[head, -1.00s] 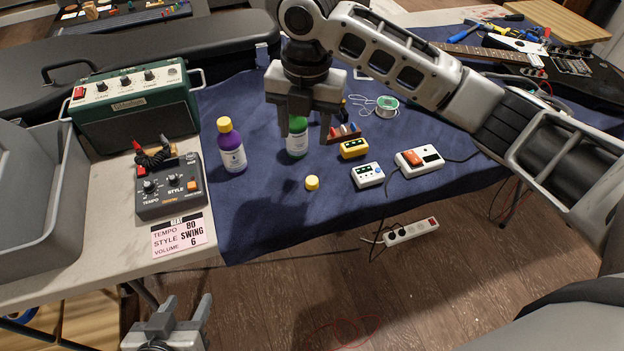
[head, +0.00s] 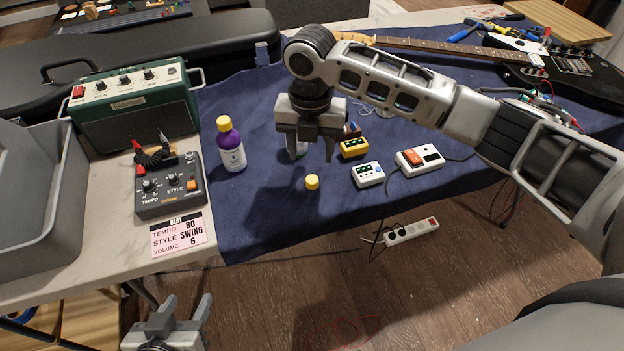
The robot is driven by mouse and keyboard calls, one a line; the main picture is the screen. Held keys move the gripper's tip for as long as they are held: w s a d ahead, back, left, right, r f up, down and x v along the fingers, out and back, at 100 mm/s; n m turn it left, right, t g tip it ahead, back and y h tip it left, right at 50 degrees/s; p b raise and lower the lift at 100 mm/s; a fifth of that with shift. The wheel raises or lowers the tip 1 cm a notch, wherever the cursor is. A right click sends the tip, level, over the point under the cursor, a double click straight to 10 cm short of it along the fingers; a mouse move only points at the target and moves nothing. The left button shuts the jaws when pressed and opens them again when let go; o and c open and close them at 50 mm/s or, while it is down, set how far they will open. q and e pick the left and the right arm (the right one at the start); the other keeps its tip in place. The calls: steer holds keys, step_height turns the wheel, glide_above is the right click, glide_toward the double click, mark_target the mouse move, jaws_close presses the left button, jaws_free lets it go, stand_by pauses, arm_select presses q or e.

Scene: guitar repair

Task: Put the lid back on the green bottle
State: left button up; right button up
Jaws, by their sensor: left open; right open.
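The green bottle (head: 302,147) stands on the blue cloth, mostly hidden behind my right gripper; only a strip of green and white shows between the fingers. A small yellow lid (head: 312,182) lies on the cloth in front of it, apart from any bottle. My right gripper (head: 311,157) points down with its fingers apart, in front of the green bottle and behind the lid in the picture. I cannot tell its exact height. My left gripper (head: 180,312) is open and empty at the bottom left, below the table's front edge.
A purple bottle with a yellow cap (head: 231,146) stands to the left. A green amplifier (head: 135,105) stands at the left. The cloth's front is clear.

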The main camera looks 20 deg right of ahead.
mark_target(312, 180)
steer(key=shift+f, duration=1)
steer(key=shift+s+f, duration=0.15)
steer(key=shift+f, duration=1.15)
steer(key=shift+s+f, duration=0.1)
steer(key=shift+f, duration=1.2)
steer(key=c, duration=1)
